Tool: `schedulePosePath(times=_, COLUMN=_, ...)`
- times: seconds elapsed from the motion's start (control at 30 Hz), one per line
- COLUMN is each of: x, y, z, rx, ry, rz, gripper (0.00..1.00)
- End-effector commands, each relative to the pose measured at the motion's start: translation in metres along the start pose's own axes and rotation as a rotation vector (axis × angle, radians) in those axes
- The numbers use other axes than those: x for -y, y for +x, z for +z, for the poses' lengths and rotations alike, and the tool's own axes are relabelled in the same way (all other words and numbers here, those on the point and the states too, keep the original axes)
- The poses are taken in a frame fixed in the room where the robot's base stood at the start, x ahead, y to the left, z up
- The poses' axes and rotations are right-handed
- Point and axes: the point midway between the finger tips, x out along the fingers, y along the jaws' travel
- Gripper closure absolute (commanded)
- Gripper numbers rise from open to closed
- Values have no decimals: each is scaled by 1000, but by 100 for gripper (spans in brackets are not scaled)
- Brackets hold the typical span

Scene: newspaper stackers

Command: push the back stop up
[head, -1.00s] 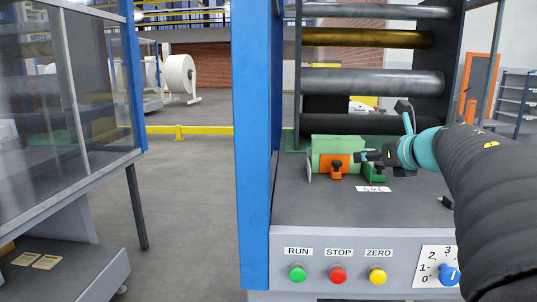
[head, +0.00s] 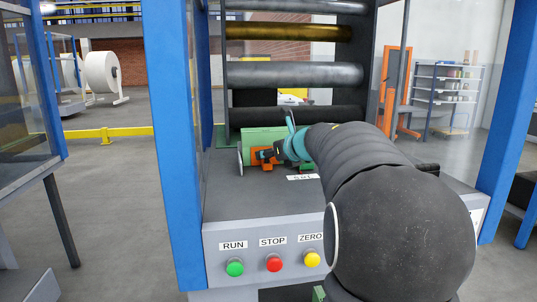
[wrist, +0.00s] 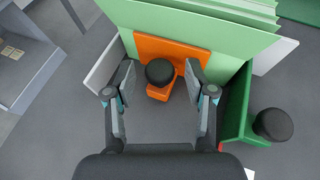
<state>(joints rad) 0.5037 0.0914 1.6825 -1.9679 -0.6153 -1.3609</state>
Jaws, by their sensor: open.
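The orange stop (wrist: 172,46), a plate with a foot and a round black knob (wrist: 160,71), stands against the near edge of the light green sheets (wrist: 220,30); I take it as the back stop. It also shows small in the head view (head: 267,163), partly hidden by my gripper (head: 272,153). In the wrist view my gripper (wrist: 160,80) is open, with one finger on each side of the black knob.
A dark green side guide (wrist: 236,104) with its own black knob (wrist: 273,124) stands right of the gripper. A pale plate (wrist: 103,66) is at the left. Green, red and yellow buttons (head: 274,263) line the front panel. Blue posts (head: 180,150) flank the machine.

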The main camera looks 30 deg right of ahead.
Motion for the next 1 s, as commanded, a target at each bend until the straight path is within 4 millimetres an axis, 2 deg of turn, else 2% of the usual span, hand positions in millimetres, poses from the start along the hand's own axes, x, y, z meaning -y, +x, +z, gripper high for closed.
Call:
schedulePosePath(times=0.37, x=0, y=5, z=0, rx=0, ry=0, rz=1, gripper=45)
schedulePosePath(times=0.5, x=0, y=5, z=0, rx=0, ry=0, rz=1, gripper=80)
schedulePosePath(times=0.6, x=0, y=5, z=0, rx=0, ry=0, rz=1, gripper=100)
schedulePosePath(times=1.0, x=1, y=8, z=2, rx=0, ry=0, rz=2, gripper=100)
